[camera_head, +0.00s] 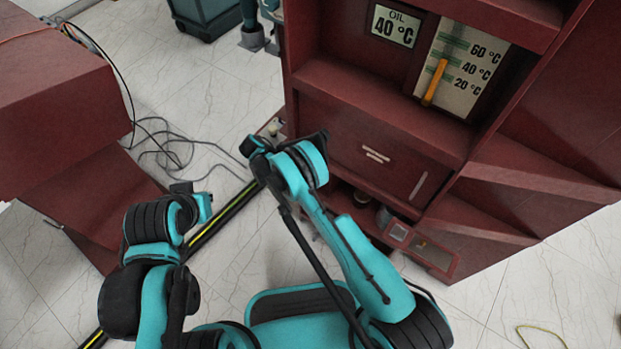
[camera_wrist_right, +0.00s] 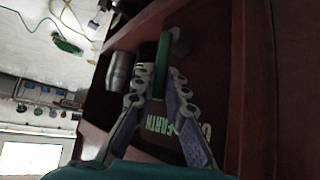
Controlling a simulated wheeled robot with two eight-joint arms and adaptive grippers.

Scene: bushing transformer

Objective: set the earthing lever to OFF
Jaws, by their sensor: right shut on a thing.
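In the right wrist view my right gripper (camera_wrist_right: 162,78) has its two fingers on either side of a slim green lever (camera_wrist_right: 160,64), closed on it. The lever stands out from a dark red panel (camera_wrist_right: 215,75). Green letters reading EARTH (camera_wrist_right: 160,122) show beside the fingers, and paler letters near them are partly hidden by a finger. In the head view my right arm reaches to the left side of the red cabinet (camera_head: 350,125); its gripper and the lever are hidden there. My left arm is bent at the left, and its gripper cannot be made out.
A grey metal cylinder (camera_wrist_right: 118,72) sits close beside the fingers in the wrist view. The cabinet carries an oil display (camera_head: 394,26) and a thermometer scale (camera_head: 462,70). Another red housing (camera_head: 60,110) stands at left, with loose black cables (camera_head: 165,145) on the floor between.

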